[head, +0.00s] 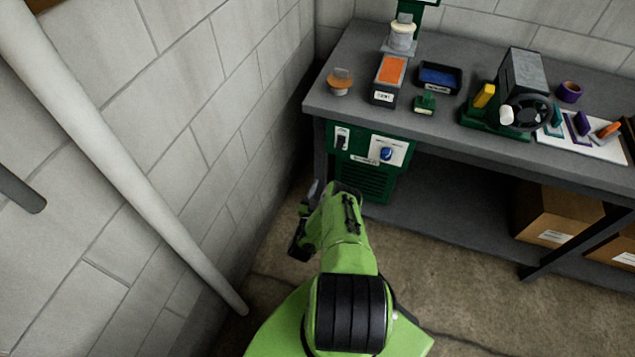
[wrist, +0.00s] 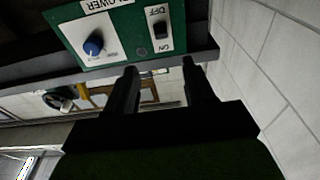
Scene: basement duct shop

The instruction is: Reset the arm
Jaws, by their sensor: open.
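My green arm reaches forward from the bottom middle of the head view, and my gripper (head: 306,222) is at its far end, low beside the left wall and short of the workbench. In the wrist view my gripper (wrist: 160,80) shows two dark fingers apart with nothing between them. The green blower control box (head: 368,160) sits under the bench's left end, with a blue knob and a switch. In the wrist view the blower panel (wrist: 125,30) appears upside down beyond the fingertips; no contact shows.
The grey workbench (head: 450,132) holds an orange-topped block (head: 390,78), a blue tray (head: 440,77) and a machine with a black wheel (head: 528,110). Cardboard boxes (head: 556,212) stand on its lower shelf. A white pipe (head: 120,155) slants along the left wall. Floor at right is clear.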

